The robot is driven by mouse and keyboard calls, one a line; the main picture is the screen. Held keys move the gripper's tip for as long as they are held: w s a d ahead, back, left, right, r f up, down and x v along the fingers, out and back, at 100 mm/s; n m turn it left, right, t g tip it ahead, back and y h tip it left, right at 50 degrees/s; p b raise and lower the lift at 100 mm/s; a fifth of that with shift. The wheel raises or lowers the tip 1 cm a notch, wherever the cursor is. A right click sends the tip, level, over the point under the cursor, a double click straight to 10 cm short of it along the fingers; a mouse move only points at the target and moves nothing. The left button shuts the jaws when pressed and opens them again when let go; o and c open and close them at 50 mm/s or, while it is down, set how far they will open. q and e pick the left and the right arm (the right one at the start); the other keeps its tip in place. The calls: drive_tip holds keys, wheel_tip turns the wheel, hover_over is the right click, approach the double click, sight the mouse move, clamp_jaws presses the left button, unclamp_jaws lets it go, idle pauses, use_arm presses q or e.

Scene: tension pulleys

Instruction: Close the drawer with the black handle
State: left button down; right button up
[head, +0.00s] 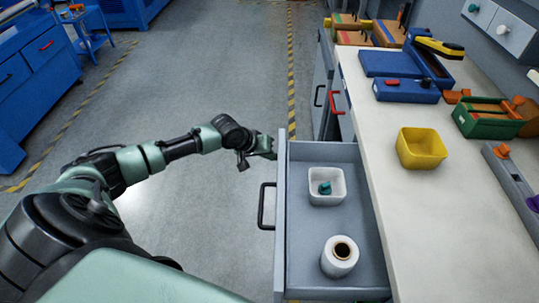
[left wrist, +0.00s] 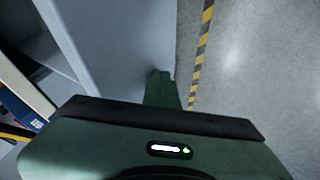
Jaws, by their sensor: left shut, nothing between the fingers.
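The grey drawer (head: 281,262) stands pulled out from the bench on the right. Its black handle (head: 263,205) is on the outer face of its front panel. My left gripper (head: 272,150) is shut and empty at the far end of that front panel, beyond the handle. In the left wrist view, the shut fingers (left wrist: 160,85) are close beside a grey panel (left wrist: 125,45); I cannot tell whether they touch it. My right gripper is in neither view.
The drawer holds a white bin (head: 326,188) with a teal part and a white roll (head: 340,257). A red handle (head: 334,102) and another dark handle (head: 318,95) are farther along the bench. A yellow bin (head: 421,149) stands on the worktop (head: 400,215). The floor left of the drawer is clear.

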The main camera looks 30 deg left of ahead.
use_arm(q)
drive_tip(key=w+d, duration=0.1)
drive_tip(key=d, duration=0.2)
drive_tip(key=w+d+p, duration=0.1)
drive_tip(key=w+d, duration=0.1)
drive_tip(key=d, duration=0.1)
drive_tip(key=w+d+p, duration=0.1)
drive_tip(key=w+d, duration=0.1)
drive_tip(key=d, duration=0.1)
drive_tip(key=shift+w+r, duration=0.15)
approach(337, 158)
drive_tip(key=d+f, duration=0.1)
drive_tip(key=w+d+f, duration=0.1)
drive_tip(key=d+f, duration=0.1)
drive_tip(key=shift+w+d, duration=0.1)
drive_tip(key=shift+w, duration=0.05)
